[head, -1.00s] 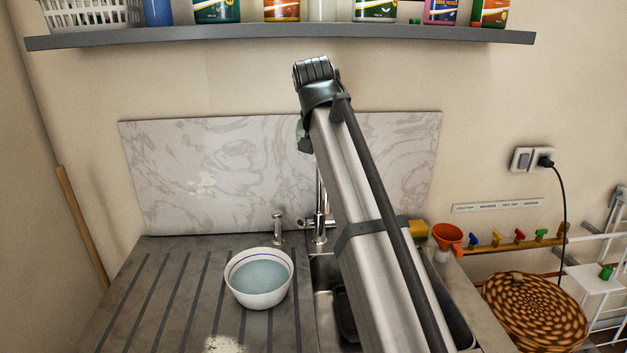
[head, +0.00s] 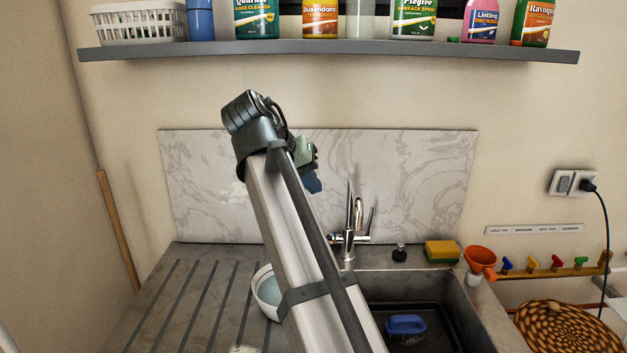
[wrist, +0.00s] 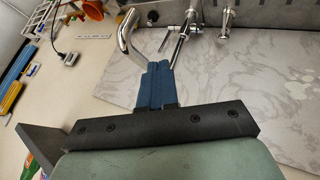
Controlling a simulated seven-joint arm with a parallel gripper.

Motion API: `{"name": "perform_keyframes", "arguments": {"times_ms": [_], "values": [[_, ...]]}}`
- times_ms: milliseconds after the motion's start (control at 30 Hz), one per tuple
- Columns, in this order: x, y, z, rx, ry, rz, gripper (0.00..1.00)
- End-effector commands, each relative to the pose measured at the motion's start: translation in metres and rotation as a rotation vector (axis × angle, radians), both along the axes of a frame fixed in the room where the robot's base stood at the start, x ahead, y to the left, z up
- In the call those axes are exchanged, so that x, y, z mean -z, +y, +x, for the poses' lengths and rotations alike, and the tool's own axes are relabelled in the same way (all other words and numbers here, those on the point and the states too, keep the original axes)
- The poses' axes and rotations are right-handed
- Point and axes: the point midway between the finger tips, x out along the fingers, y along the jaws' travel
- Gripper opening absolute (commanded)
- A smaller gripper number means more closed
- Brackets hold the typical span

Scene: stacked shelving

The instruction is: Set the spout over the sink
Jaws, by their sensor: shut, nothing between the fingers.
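The chrome tap (head: 349,215) stands behind the sink's back left corner, with a tall upright pipe and a lever beside it. In the wrist view its curved chrome spout (wrist: 128,38) shows just beyond my fingertips, partly hidden by them. I cannot tell exactly which way the spout points. My gripper (head: 313,184) is raised left of the tap in front of the marbled panel. Its blue fingers are shut together and empty in the wrist view (wrist: 155,85); contact with the tap cannot be told. The steel sink (head: 458,300) is right of my arm, partly hidden by it.
A white bowl (head: 262,303) of water stands on the draining board, partly behind my arm. A yellow sponge (head: 441,251) and orange funnel (head: 480,262) sit behind the sink. A blue item (head: 405,325) lies in the basin. A bottle-filled shelf (head: 330,53) hangs above.

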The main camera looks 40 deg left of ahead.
Motion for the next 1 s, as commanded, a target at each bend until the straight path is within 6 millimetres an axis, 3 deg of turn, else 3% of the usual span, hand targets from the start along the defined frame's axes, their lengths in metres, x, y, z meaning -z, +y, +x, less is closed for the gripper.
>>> {"name": "perform_keyframes", "arguments": {"times_ms": [400,700,1000], "values": [[0.058,-0.005,0.048,0.002,0.002,-0.002,0.00],[0.048,-0.027,0.070,0.001,0.001,0.001,0.00],[0.047,-0.030,0.074,0.000,0.001,0.000,0.00]]}}
